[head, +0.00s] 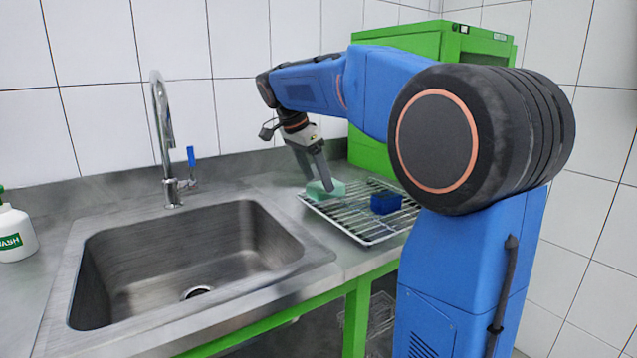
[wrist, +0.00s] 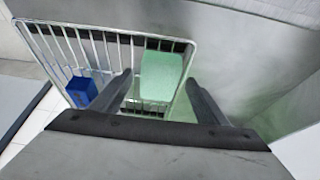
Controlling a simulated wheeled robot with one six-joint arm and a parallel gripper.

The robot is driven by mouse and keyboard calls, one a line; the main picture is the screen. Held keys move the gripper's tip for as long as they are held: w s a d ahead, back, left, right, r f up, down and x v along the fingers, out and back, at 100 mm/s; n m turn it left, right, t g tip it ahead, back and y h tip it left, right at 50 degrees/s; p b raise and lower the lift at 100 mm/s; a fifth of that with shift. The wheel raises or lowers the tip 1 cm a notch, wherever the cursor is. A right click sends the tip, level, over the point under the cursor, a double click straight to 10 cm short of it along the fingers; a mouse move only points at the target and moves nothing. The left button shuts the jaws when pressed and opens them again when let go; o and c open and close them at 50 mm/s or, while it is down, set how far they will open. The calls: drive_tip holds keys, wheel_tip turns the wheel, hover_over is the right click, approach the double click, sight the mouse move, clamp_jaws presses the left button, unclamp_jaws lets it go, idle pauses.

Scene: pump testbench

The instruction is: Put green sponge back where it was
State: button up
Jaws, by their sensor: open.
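The green sponge (head: 325,190) lies on the left part of the wire rack (head: 352,232), beside the sink. In the wrist view the sponge (wrist: 160,76) rests at the rack's right end, by its rim (wrist: 192,46). My gripper (head: 326,182) points down at the sponge. In the wrist view my gripper (wrist: 158,85) is open, with one finger on each side of the sponge's near end. I cannot tell whether the fingers touch it.
A blue sponge (head: 386,202) sits on the same rack, right of the green one. A steel sink (head: 190,255) with a faucet (head: 165,140) is to the left. A green cabinet (head: 368,150) stands behind the rack. A soap bottle (head: 14,232) is at far left.

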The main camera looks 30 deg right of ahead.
drive_tip(key=v, duration=1)
drive_tip(key=shift+a, duration=0.1)
